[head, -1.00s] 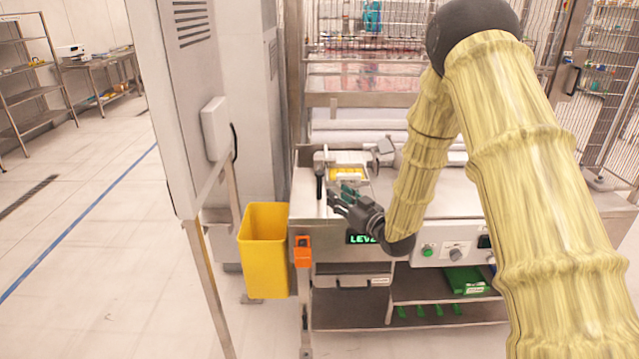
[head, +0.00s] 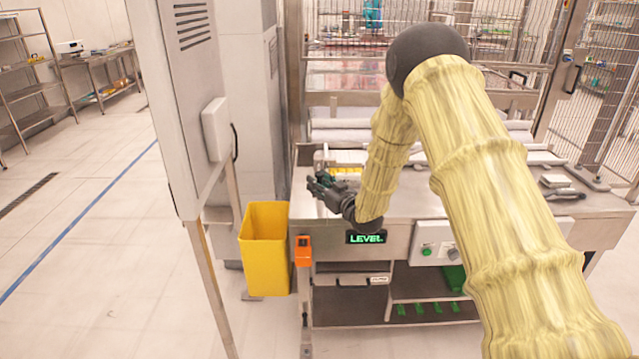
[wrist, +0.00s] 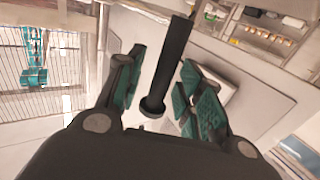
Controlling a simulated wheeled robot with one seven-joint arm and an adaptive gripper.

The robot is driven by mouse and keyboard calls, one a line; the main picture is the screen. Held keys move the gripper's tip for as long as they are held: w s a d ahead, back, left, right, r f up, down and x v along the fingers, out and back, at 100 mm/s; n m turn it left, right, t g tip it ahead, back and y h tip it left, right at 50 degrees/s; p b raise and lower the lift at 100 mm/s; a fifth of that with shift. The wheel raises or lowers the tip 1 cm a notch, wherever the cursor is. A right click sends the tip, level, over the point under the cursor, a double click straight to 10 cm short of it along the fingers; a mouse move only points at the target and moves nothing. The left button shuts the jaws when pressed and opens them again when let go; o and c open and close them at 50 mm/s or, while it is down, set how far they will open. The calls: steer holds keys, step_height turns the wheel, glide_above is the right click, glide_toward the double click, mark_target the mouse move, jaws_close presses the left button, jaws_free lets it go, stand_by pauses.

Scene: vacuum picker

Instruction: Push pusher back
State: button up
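The pusher's black upright handle (wrist: 170,65) shows in the wrist view as a dark rod with a round collar at its lower end. My gripper (wrist: 164,70) is open, with its teal-padded fingers on either side of the handle. A gap shows on the right side of the handle, so the fingers are not closed on it. In the head view my gripper (head: 319,184) is over the left end of the steel machine table (head: 305,205) and mostly hides the handle. I cannot tell whether the handle touches a finger.
Yellow pieces (head: 346,171) lie on the table just behind my gripper. A green "LEVEL" display (head: 366,237) is on the front. A tall grey cabinet (head: 190,100) stands at left.

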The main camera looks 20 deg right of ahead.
jaws_close()
steer(key=shift+w, duration=0.1)
